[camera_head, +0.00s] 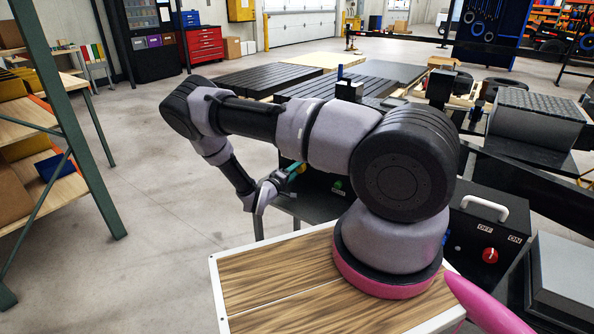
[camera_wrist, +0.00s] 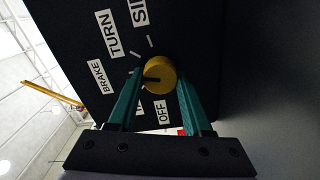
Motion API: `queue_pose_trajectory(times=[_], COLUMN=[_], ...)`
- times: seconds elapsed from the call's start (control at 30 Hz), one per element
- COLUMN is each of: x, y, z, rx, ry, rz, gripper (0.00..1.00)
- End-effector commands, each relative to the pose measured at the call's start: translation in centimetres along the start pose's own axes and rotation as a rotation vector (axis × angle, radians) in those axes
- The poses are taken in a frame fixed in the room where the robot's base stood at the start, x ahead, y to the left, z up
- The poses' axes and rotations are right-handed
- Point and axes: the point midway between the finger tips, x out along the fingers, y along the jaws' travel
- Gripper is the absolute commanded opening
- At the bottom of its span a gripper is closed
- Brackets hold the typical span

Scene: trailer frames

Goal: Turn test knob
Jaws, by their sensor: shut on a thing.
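The yellow round test knob (camera_wrist: 159,72) sits on a dark panel (camera_wrist: 190,30) with white labels, among them BRAKE, TURN and OFF. A dark mark on the knob points toward the picture's left. My gripper (camera_wrist: 159,84) has its two teal fingers on either side of the knob and is shut on it. Some labels are partly hidden behind the fingers. In the head view my gripper (camera_head: 294,168) reaches the dark control box (camera_head: 318,190) beyond the wooden top, and my arm hides part of that box. The knob is barely visible there.
A second dark box with a red knob (camera_head: 490,255), marked OFF and ON, stands at the right. Trailer decks (camera_head: 265,78) lie behind my arm. A shelf rack (camera_head: 75,130) stands at the left, with open floor (camera_head: 165,215) beside it.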

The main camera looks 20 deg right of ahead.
Motion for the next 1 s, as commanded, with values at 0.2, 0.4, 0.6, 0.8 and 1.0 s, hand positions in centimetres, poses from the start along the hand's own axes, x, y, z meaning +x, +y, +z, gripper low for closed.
queue_pose_trajectory(times=[0.2,0.4,0.6,0.8,1.0], x=[-0.12,-0.12,-0.13,-0.14,-0.14], y=[-0.05,-0.01,0.01,0.01,0.01], z=[-0.01,0.01,0.02,0.03,0.03], rx=[0.179,0.305,0.385,0.419,0.425], ry=[0.001,0.001,0.0,0.0,0.0], rz=[-0.003,-0.003,-0.004,-0.004,-0.004], gripper=[0.0,0.0,0.0,0.0,0.0])
